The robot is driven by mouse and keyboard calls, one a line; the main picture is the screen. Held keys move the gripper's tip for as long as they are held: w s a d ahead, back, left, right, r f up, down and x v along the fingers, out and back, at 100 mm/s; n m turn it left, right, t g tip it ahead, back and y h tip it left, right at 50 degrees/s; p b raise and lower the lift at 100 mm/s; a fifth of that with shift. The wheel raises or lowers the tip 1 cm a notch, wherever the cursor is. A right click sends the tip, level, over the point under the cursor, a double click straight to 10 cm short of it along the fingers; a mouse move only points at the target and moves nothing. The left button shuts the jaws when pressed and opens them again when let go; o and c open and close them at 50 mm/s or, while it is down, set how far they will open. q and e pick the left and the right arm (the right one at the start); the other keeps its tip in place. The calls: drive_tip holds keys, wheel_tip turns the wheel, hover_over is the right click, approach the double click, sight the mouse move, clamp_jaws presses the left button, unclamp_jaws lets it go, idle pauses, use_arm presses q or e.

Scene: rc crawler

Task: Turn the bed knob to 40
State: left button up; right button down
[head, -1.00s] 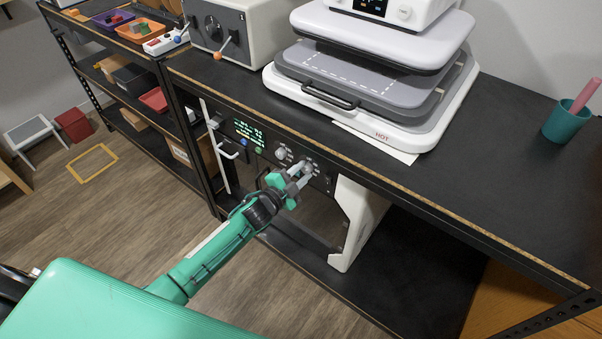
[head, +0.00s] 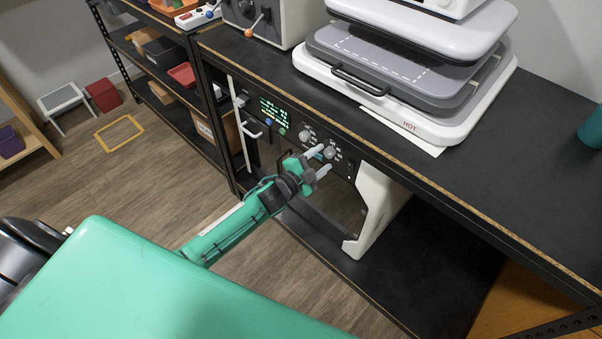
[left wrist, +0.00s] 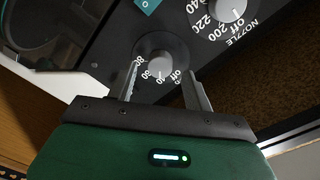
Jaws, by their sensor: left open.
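The bed knob (head: 329,153) is the right one of two grey round knobs on the dark printer panel under the bench. In the left wrist view the bed knob (left wrist: 160,66) appears upside down, with off, 40, 60 and 80 printed around it. I cannot make out where it points. My left gripper (head: 324,160) is open at the panel. In the left wrist view its two fingers (left wrist: 164,90) stand on either side of the knob's dial, with a gap to the knob. My right gripper is not in view.
The nozzle knob (left wrist: 230,8) is close beside the bed knob. A lit display (head: 273,112) and small buttons are left on the panel. The bench edge (head: 420,186) runs just above. A heat press (head: 400,85) marked HOT stands on the bench.

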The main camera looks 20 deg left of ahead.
use_arm(q)
drive_tip(key=v, duration=1.2)
drive_tip(key=shift+b, duration=0.3)
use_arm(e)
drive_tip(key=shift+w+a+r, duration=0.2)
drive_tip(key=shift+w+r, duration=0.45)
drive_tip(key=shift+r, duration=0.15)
use_arm(q)
drive_tip(key=shift+s, duration=0.15)
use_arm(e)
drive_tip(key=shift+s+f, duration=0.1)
